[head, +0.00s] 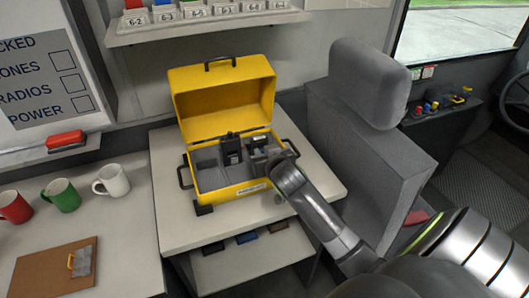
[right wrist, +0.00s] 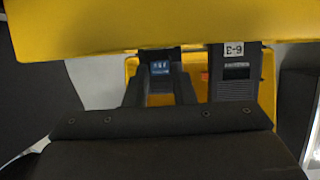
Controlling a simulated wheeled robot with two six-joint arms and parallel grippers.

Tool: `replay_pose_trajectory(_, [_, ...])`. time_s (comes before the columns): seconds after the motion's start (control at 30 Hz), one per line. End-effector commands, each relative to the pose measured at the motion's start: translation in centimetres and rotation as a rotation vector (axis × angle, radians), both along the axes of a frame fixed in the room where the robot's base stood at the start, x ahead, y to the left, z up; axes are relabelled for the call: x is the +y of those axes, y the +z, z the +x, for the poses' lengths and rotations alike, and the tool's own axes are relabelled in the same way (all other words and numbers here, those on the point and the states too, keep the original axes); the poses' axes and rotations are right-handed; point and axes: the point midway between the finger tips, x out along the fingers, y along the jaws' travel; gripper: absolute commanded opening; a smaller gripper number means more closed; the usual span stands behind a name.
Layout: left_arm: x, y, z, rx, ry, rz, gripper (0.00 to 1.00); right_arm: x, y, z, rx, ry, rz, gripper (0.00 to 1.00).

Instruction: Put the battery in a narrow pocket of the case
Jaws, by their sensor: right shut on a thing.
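The yellow case (head: 240,187) stands open on the small table, its lid raised at the back. Its grey insert (head: 207,172) has pockets. A black radio (head: 231,148) stands upright in the case; it also shows in the right wrist view (right wrist: 236,75) with a white label. My right gripper (head: 260,148) is over the right part of the case, beside the radio. In the right wrist view, it is shut on the dark battery with a blue label (right wrist: 161,69). The battery's lower end is hidden, so I cannot tell whether it is in a pocket. My left gripper is not in view.
The small table (head: 180,232) has a lower shelf with several dark blocks (head: 246,237). Mugs (head: 62,195) and a clipboard (head: 45,275) are on the left counter. A grey seat (head: 370,130) stands close on the right.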

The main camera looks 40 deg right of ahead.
Motion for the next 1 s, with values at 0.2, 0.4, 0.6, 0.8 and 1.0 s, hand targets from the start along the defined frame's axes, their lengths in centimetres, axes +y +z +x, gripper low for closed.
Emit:
replay_pose_trajectory(0.2, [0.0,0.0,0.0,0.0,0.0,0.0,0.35,0.0,-0.2,0.0,0.004,-0.001,0.002,0.48])
replay_pose_trajectory(0.4, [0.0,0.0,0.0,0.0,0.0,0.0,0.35,0.0,-0.2,0.0,0.004,0.0,0.002,0.48])
replay_pose_trajectory(0.6, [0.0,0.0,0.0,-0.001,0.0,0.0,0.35,0.2,0.0,-0.5,0.004,0.0,0.002,0.48])
replay_pose_trajectory(0.8, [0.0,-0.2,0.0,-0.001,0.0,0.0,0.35,0.8,0.9,-2.9,0.003,-0.001,0.003,0.48])
replay_pose_trajectory(1.0, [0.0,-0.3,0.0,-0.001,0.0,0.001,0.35,1.8,2.2,-6.0,0.003,0.0,0.002,0.48])
